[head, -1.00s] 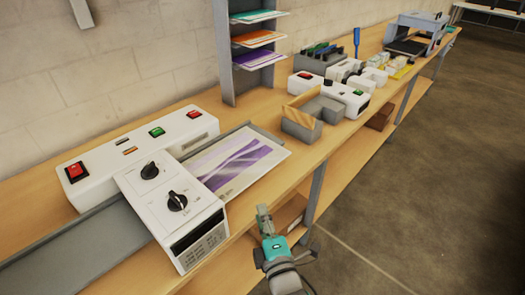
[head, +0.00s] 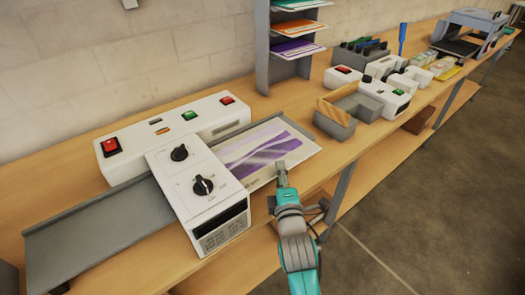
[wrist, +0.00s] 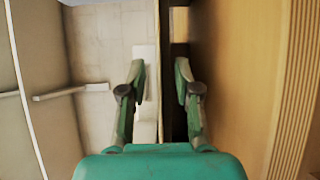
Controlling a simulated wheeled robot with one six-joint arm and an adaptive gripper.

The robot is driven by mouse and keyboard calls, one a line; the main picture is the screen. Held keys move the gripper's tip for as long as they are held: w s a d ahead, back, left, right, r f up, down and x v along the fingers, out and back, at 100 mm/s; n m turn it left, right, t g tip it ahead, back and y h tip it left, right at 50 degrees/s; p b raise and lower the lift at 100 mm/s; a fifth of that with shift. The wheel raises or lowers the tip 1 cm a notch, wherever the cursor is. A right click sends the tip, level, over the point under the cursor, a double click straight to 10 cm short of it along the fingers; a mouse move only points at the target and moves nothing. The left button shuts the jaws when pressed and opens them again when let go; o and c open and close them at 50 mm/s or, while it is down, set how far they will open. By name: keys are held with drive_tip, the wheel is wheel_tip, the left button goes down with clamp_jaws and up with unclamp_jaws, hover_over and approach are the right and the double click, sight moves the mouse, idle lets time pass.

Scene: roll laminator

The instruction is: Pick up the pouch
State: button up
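The pouch (head: 262,150) is a flat white sheet with a purple wavy print. It lies flat on the grey tray at the right of the white laminator (head: 190,165), its front right part reaching toward the bench's front edge. My gripper (head: 281,172) is at the pouch's front edge in the head view. In the wrist view my gripper (wrist: 162,85) is open, its two fingers apart on either side of a thin, pale upright edge. This looks like the pouch or tray seen edge-on; I cannot tell which. Contact is not clear.
A grey bin with a wooden part (head: 340,115) stands right of the pouch. A grey rack (head: 262,60) with coloured sheets stands behind. More white devices (head: 385,95) line the bench to the right. The floor (head: 430,200) in front is clear.

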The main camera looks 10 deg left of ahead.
drive_tip(key=shift+x, duration=0.9)
clamp_jaws()
